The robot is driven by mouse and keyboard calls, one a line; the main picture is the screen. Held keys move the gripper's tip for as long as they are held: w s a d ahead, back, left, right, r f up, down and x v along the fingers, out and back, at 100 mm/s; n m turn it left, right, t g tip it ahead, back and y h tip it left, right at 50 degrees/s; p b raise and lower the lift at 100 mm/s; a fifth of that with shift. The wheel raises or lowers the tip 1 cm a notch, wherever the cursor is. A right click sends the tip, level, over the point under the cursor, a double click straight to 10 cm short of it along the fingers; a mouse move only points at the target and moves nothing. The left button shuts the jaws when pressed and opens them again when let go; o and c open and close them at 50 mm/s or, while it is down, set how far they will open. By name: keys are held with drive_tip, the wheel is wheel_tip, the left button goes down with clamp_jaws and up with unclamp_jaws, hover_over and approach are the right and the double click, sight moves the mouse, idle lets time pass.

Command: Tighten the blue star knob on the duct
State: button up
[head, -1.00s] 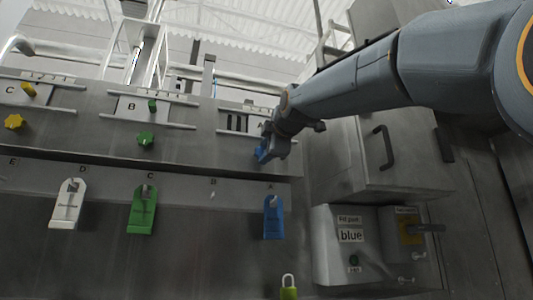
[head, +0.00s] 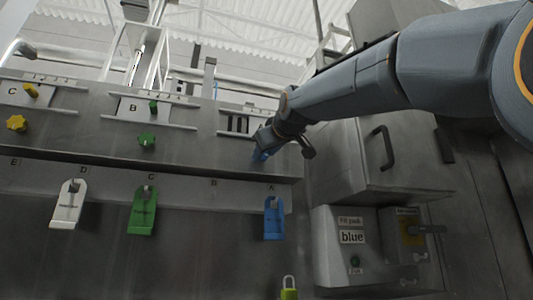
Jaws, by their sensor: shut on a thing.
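The blue star knob (head: 259,156) sits on the steel duct (head: 195,140), below the rightmost slotted plate. Only a part of it shows, as my gripper (head: 264,148) covers the rest. My gripper is shut on the knob, with my arm reaching in from the upper right. A green star knob (head: 147,140) and a yellow star knob (head: 16,123) sit further left on the same duct.
White, green and blue tags (head: 273,218) hang below the duct. A yellow-green padlock (head: 289,288) shows at the bottom.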

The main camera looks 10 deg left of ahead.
drive_tip(key=m, duration=1.3)
drive_tip(key=shift+s+a, duration=0.15)
drive_tip(key=shift+a, duration=0.1)
drive_tip(key=shift+m, duration=0.3)
drive_tip(key=o, duration=1)
drive_tip(key=shift+o, duration=0.2)
drive_tip(key=b+v, duration=0.3)
drive_tip(key=v, duration=0.4)
drive_tip(key=shift+s+d, duration=0.2)
drive_tip(key=shift+s, duration=0.15)
